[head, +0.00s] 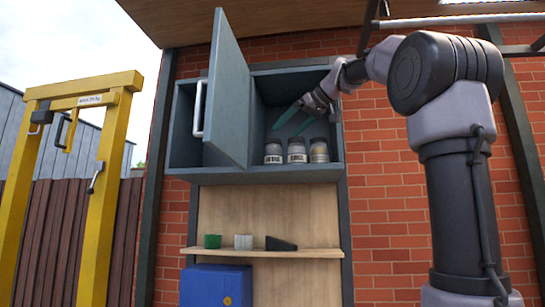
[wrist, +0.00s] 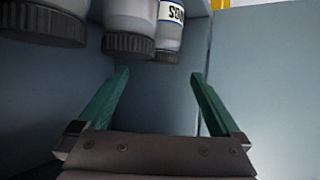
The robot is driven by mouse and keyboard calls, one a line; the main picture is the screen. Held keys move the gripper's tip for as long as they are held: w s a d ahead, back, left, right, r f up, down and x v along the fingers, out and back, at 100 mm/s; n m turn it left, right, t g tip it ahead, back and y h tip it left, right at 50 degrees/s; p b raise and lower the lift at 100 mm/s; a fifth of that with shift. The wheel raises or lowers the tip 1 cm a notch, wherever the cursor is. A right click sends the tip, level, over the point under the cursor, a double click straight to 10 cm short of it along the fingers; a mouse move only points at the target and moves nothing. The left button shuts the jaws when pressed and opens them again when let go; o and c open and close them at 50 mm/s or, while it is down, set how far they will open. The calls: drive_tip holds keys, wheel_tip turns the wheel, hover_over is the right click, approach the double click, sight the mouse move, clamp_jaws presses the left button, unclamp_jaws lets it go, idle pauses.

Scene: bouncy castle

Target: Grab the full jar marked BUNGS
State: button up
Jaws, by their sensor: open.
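Three labelled jars stand in a row on the cabinet floor: a left jar (head: 273,151), a middle jar (head: 297,150) and a right jar (head: 319,150). Their labels are too small to read in the head view. In the wrist view, which is upside down, one jar (wrist: 169,32) has a part-hidden label seeming to end in NGS. Two nearer jars (wrist: 130,25) (wrist: 45,20) show no readable label. How full each is, I cannot tell. My gripper (head: 286,131) is open and empty, its green fingers just above the jars; they also show in the wrist view (wrist: 160,73).
The grey cabinet (head: 255,174) encloses the jars, its door (head: 227,90) swung open on their left. Below, a wooden shelf (head: 225,252) holds a green cup (head: 212,241), a white cup (head: 243,241) and a black wedge (head: 280,243). A blue box (head: 215,287) stands underneath.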

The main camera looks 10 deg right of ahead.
sight(273, 141)
drive_tip(key=x, duration=0.8)
drive_tip(key=shift+s, duration=0.1)
drive_tip(key=c, duration=1.5)
drive_tip(key=shift+c, duration=0.3)
drive_tip(key=shift+r, duration=0.2)
